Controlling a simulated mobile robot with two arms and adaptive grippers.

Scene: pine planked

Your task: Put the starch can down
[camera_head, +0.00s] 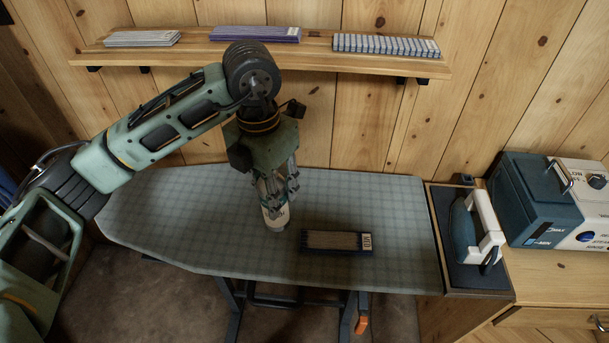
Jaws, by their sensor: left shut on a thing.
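My left gripper (277,184) points down over the middle of the ironing board (170,220). It is shut on the starch can (275,215), a pale, narrow can whose lower part shows below the fingers. The fingers hide its upper part. The can is slightly tilted in the picture, and I cannot tell whether its base touches the board. My right gripper does not show.
An iron (477,230) rests on a dark pad at the right, beside a blue and white box (550,200). The board's left part is clear.

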